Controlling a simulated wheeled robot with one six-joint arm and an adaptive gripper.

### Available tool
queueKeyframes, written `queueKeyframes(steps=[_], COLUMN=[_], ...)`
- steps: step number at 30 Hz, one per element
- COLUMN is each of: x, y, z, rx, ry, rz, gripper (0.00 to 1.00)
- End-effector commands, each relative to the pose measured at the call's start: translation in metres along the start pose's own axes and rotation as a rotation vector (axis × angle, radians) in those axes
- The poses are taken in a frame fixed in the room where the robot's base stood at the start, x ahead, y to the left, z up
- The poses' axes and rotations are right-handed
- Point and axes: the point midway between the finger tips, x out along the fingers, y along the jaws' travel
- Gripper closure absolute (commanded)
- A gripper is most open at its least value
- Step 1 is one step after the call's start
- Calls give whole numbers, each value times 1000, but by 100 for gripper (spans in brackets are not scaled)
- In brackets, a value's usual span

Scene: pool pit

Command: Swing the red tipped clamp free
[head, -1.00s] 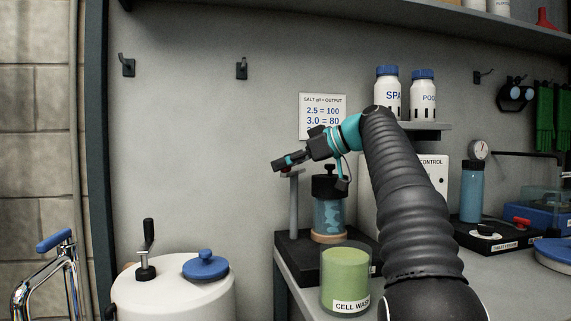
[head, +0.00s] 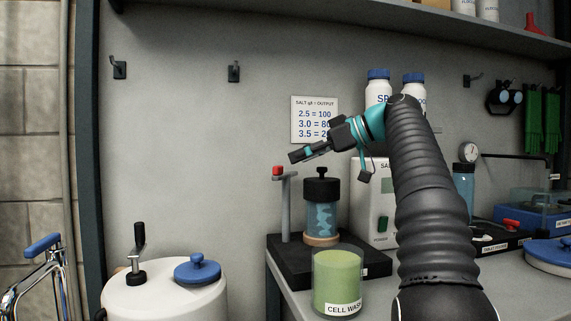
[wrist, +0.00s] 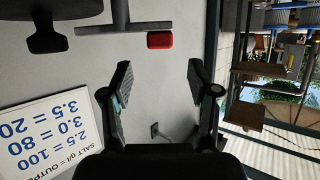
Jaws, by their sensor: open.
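The clamp is a grey post with a short arm and a red tip (head: 278,171). It stands on a black base (head: 290,268) to the left of a clear cell (head: 320,215) with a black cap and blue contents. In the wrist view the red tip (wrist: 160,40) shows beyond the fingers, at the end of the grey clamp arm (wrist: 120,28). My gripper (head: 292,157) is open and empty, a little above and to the right of the red tip in the head view. It does not touch the clamp.
A green CELL WASH jar (head: 338,280) stands in front of the base. A white tank (head: 165,298) with a crank and blue lid is at lower left. A wall sign (head: 314,118) and white bottles (head: 377,90) are behind my arm.

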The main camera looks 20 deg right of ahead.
Motion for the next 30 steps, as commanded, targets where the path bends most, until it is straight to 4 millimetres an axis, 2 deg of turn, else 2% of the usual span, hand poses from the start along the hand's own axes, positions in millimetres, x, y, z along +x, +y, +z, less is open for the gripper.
queueKeyframes(steps=[3, 12, 22, 23, 24, 25, 30], x=[-24, -47, -49, -49, -49, -48, -42], y=[1, 1, 0, 0, 0, -1, -6], z=[1, 0, 0, 0, 0, 0, -1], rx=[-1, 0, 0, 0, 1, 3, 70], ry=[-1, 0, -1, -1, -1, -1, -21], rz=[4, 0, -1, -1, 0, 0, 25], gripper=[40, 40, 40, 45, 55, 58, 58])
